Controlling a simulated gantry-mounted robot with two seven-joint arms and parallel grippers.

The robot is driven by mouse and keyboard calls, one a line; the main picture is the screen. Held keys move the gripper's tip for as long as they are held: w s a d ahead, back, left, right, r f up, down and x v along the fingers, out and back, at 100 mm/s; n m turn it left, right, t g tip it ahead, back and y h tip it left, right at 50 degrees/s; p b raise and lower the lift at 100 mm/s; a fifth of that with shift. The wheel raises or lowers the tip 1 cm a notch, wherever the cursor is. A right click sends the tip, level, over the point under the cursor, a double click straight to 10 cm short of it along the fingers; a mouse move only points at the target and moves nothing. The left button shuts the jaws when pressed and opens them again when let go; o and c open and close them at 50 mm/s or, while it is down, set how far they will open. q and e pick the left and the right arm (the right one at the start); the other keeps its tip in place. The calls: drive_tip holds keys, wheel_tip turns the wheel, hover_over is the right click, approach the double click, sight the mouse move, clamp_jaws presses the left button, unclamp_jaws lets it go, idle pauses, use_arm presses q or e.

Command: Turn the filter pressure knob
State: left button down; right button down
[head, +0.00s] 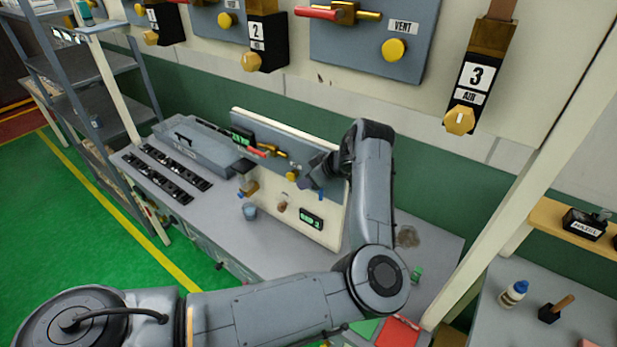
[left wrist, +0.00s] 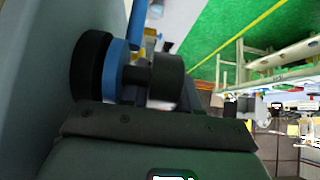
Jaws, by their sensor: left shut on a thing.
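My left gripper (head: 316,172) is at the right part of the small blue-grey panel (head: 262,152) on the bench, close against its face. In the left wrist view, a black round knob (left wrist: 90,66) with a blue ring (left wrist: 117,70) stands by the panel face, in front of my dark gripper body (left wrist: 150,140). The gripper is shut on this knob. The fingertips are hard to make out there, and in the head view the gripper and wrist hide the knob. My right gripper is in neither view.
The small panel also carries a red-handled valve (head: 257,152) and a yellow knob (head: 292,175). Larger numbered valves, such as the yellow valve by label 3 (head: 459,120), hang on the wall above.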

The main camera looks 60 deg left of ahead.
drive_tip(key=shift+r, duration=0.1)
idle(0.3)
use_arm(q)
drive_tip(key=c, duration=1.2)
unclamp_jaws()
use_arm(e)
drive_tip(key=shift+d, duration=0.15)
use_arm(q)
drive_tip(key=shift+r, duration=0.1)
